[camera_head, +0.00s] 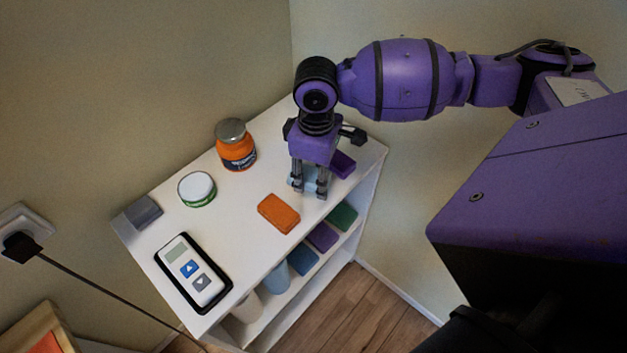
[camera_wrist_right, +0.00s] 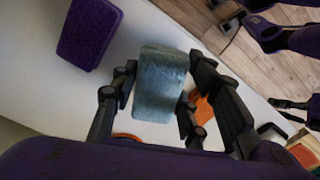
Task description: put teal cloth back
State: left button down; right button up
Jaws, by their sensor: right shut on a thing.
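My right gripper (camera_head: 309,187) points down at the right part of the white shelf top. It is shut on the teal cloth (camera_wrist_right: 160,85), a folded block that sits between its fingers in the right wrist view. In the head view only a small pale part of the cloth (camera_head: 310,174) shows between the fingers. I cannot tell whether the cloth touches the shelf top. A purple cloth (camera_head: 342,164) lies just beside it; it also shows in the wrist view (camera_wrist_right: 89,33).
The shelf top (camera_head: 237,212) also holds an orange cloth (camera_head: 278,213), an orange jar (camera_head: 236,150), a white-green tub (camera_head: 197,189), a grey block (camera_head: 143,212) and a handheld device (camera_head: 193,271). A lower shelf holds green (camera_head: 342,216), purple and blue cloths and cups. Walls stand behind.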

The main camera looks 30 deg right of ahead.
aim_at(315, 183)
jog(key=shift+w+f, duration=0.25)
jog(key=shift+f, duration=0.05)
jog(key=shift+w+d+f, duration=0.1)
jog(key=shift+w+f, duration=0.05)
jog(key=shift+f, duration=1.45)
jog(key=shift+f, duration=0.1)
jog(key=o, duration=1.2)
jog(key=shift+f, duration=0.1)
notch_tip(315, 183, up, 12)
jog(key=shift+r, duration=0.2)
